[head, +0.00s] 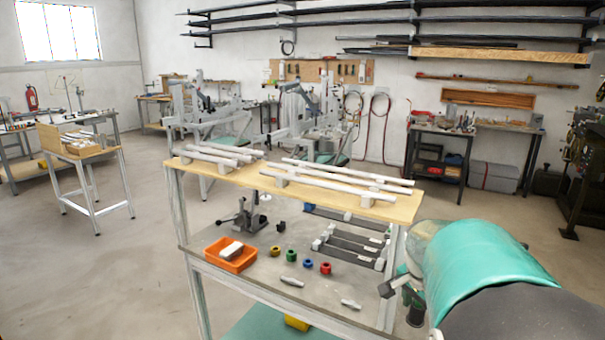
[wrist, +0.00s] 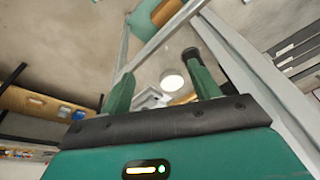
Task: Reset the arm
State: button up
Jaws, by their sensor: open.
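My arm (head: 480,262), teal and black, reaches in from the lower right of the head view. My gripper (head: 400,292) is small and partly hidden there, beside the right end of the workbench (head: 330,318). In the wrist view my gripper (wrist: 158,68) shows two green fingers spread apart with nothing held between them. A grey frame leg and pale floor lie beyond the fingers. A round white thing shows past the fingers, too unclear to name.
The bench's upper wooden shelf (head: 245,176) carries several pale tubes. Its lower shelf holds an orange bin (head: 230,254), coloured rings, a black press (head: 252,215) and dark bars (head: 350,246). Open floor (head: 80,280) lies to the left.

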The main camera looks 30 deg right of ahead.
jog(key=w+a+r+n+t+y, duration=0.1)
jog(key=a+r+n+t, duration=0.3)
jog(key=a, duration=0.6)
jog(key=w+a+r+n+g, duration=0.1)
jog(key=w+a+n, duration=0.1)
jog(key=a+n, duration=0.65)
jog(key=s+a+n+t, duration=0.1)
jog(key=s+a+n, duration=0.1)
jog(key=a, duration=0.5)
jog(key=s+a+n+y, duration=0.1)
jog(key=s+a+n, duration=0.2)
jog(key=a, duration=0.5)
jog(key=shift+s+a+r+t+y, duration=0.2)
jog(key=shift+a+r+t+y, duration=0.1)
jog(key=shift+r+t, duration=0.1)
jog(key=shift+n, duration=0.25)
jog(key=c, duration=0.6)
jog(key=shift+o, duration=0.2)
jog(key=shift+d, duration=0.15)
